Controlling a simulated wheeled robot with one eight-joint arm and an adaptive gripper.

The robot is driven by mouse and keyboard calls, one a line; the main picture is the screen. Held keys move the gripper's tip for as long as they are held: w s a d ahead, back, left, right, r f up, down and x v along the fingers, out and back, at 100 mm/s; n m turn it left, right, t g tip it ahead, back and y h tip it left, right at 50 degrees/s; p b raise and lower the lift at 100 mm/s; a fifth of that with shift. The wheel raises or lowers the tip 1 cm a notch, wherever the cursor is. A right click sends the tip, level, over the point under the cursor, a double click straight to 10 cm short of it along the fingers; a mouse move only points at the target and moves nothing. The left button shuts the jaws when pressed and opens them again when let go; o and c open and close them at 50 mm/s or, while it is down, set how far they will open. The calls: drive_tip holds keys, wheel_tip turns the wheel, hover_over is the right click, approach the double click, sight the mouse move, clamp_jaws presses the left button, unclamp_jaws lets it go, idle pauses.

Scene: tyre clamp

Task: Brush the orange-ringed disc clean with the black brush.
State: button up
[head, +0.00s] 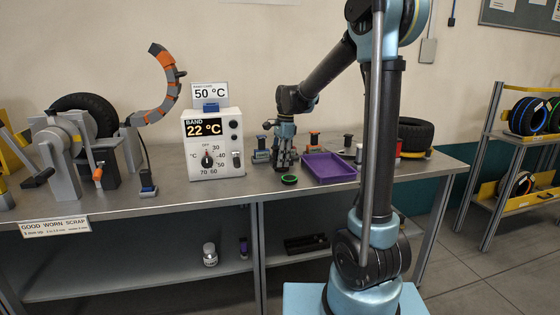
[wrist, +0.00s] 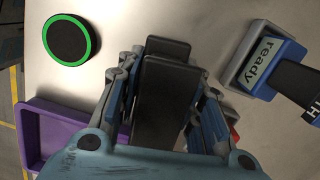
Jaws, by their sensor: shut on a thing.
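My gripper (head: 285,164) is low over the workbench, between the control box and the purple tray. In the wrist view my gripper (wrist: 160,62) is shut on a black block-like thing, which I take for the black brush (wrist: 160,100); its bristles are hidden. A black disc with a green ring (wrist: 68,40) lies flat on the bench, left of the gripper in the wrist view and apart from it. The green-ringed disc also shows in the head view (head: 289,179), near the front edge. I cannot pick out an orange-ringed disc in either view.
A purple tray (head: 325,170) stands right of the gripper. A block marked "ready" (wrist: 262,60) stands close by. The control box (head: 211,150) reads 22 °C. Behind stand an orange-topped black piece (head: 314,139) and a tyre (head: 415,134). The bench front (head: 240,192) is clear.

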drive_tip(key=shift+r, duration=3)
